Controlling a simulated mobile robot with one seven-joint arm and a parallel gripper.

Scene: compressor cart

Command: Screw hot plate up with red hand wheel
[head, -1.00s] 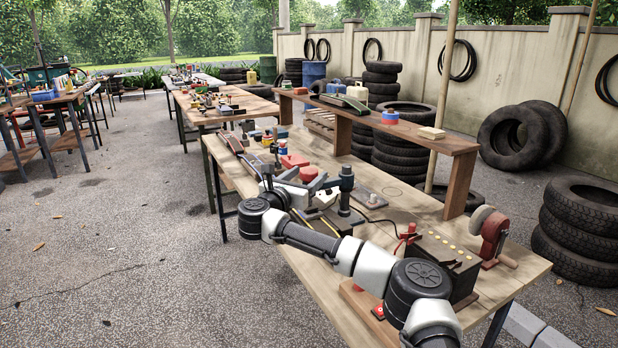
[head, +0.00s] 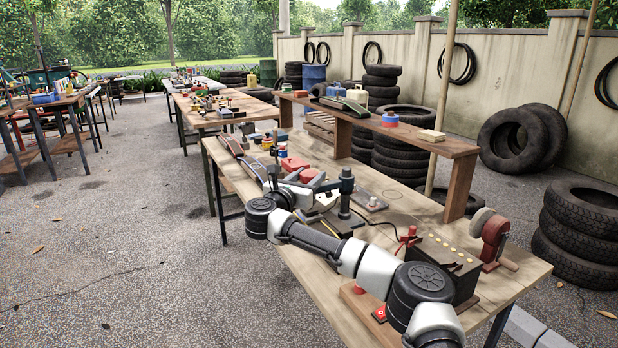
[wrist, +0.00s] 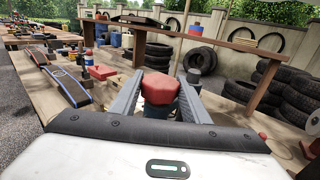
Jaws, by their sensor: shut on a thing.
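The red hand wheel (wrist: 160,88), a faceted knob, is in the middle of the wrist view between the two grey fingers of my gripper (wrist: 161,82). The fingers are shut on it from both sides. A bluish part shows just below the wheel. In the head view, my gripper (head: 308,188) is beside a dark green clamp frame with an upright post (head: 346,190) on the workbench. The wheel is mostly hidden there by my gripper. I cannot make out the hot plate; my gripper and arm cover the area under the wheel.
The workbench (head: 415,205) holds a dark box with yellow studs (head: 440,262), a red grinder-like tool (head: 492,236) and a red-handled part (head: 408,238) near my arm. A raised wooden shelf (head: 440,150) runs along the back. Stacked tires (head: 580,225) stand right of the bench.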

